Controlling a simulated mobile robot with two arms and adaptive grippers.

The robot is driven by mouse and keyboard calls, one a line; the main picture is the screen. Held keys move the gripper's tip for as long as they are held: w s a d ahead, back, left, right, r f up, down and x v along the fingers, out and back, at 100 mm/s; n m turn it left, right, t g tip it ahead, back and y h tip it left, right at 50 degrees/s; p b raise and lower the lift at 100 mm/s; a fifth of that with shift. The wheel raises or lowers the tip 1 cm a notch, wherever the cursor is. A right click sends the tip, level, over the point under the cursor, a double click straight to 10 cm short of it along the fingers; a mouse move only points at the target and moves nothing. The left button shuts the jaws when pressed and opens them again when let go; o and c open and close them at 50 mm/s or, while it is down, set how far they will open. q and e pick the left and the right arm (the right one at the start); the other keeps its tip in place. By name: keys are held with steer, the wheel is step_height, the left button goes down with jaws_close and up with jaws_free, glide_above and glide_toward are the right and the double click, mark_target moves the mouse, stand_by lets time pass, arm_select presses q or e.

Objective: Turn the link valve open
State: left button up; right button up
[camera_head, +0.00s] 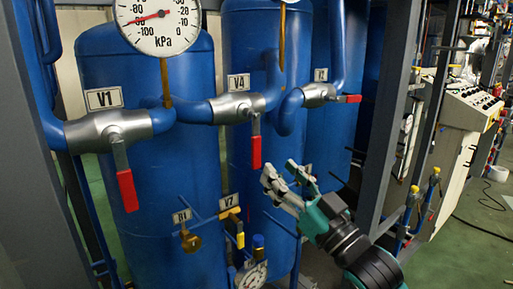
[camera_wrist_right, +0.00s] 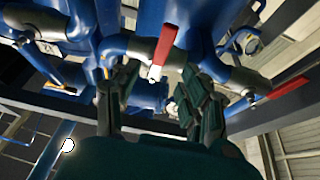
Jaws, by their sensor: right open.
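Three silver valves with red lever handles sit on the blue pipe; none is labelled as the link valve. The V4 valve (camera_head: 238,107) is in the middle, its red handle (camera_head: 255,152) hanging straight down. The V1 valve (camera_head: 108,130) at left has its red handle (camera_head: 127,190) hanging down. The right valve (camera_head: 318,95), its label hard to read, has its red handle (camera_head: 349,98) lying along the pipe. My right gripper (camera_head: 281,172) is open and empty, just right of and below the V4 handle, apart from it. In the wrist view a red handle (camera_wrist_right: 166,43) shows beyond the open fingers (camera_wrist_right: 158,85). My left gripper is out of view.
Blue tanks (camera_head: 150,75) stand behind the pipe. A kPa gauge (camera_head: 157,22) is above V1. Small brass and yellow-handled valves (camera_head: 189,240) and a lower gauge (camera_head: 252,275) are beneath. A grey frame post (camera_head: 390,110) stands right of the tanks, close to my right arm.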

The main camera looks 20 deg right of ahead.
mark_target(258, 146)
steer(key=p+x, duration=0.2)
steer(key=x, duration=0.7)
steer(key=shift+a+r, duration=0.1)
steer(key=shift+r, duration=0.1)
jaws_close()
